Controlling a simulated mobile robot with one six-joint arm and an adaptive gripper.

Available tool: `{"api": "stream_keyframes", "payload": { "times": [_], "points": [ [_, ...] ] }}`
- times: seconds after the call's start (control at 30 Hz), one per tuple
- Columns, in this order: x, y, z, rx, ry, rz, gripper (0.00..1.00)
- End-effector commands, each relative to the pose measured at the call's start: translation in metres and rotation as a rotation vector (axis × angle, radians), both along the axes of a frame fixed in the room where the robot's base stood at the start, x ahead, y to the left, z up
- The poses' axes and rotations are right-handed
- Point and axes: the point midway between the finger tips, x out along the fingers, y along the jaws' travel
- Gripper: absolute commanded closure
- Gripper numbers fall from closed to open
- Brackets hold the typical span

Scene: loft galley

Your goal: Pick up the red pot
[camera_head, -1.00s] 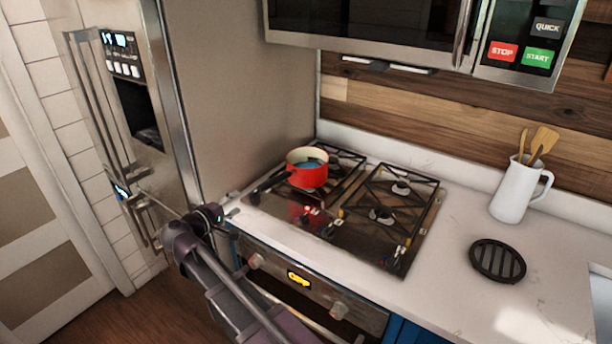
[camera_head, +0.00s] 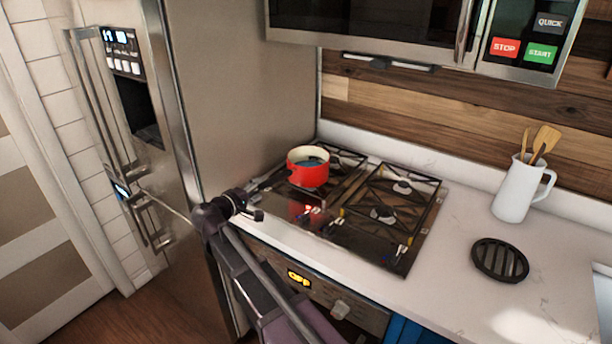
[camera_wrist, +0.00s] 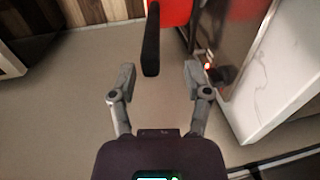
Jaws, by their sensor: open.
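The red pot (camera_head: 308,172) sits upright on the back left of the cooktop, with a pale rim and something bluish inside. In the wrist view, part of its red side (camera_wrist: 176,12) shows at the top edge. Its black handle (camera_wrist: 151,42) points down toward my gripper (camera_wrist: 160,74). My gripper is open and empty, and the handle's end appears between the fingertips in the picture; I cannot tell the depth. In the head view my gripper (camera_head: 256,206) is at the cooktop's front left corner, apart from the pot's body. The handle is not clear there.
The gas cooktop (camera_head: 395,240) has black grates. A steel fridge (camera_head: 235,90) stands close on the left, and a microwave (camera_head: 370,25) hangs above. A black round trivet (camera_head: 500,261) and a white jug (camera_head: 513,190) with wooden utensils stand on the right counter.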

Motion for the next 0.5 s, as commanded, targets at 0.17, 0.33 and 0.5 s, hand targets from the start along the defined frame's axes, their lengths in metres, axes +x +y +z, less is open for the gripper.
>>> {"api": "stream_keyframes", "payload": {
  "times": [0.17, 0.33, 0.5],
  "points": [
    [0.0, 0.0, 0.0, 0.0, 0.0, -0.001, 0.37],
    [0.003, -0.003, 0.001, 0.0, 0.0, -0.002, 0.37],
    [0.013, -0.013, 0.002, 0.0, 0.0, -0.004, 0.37]
  ]
}}
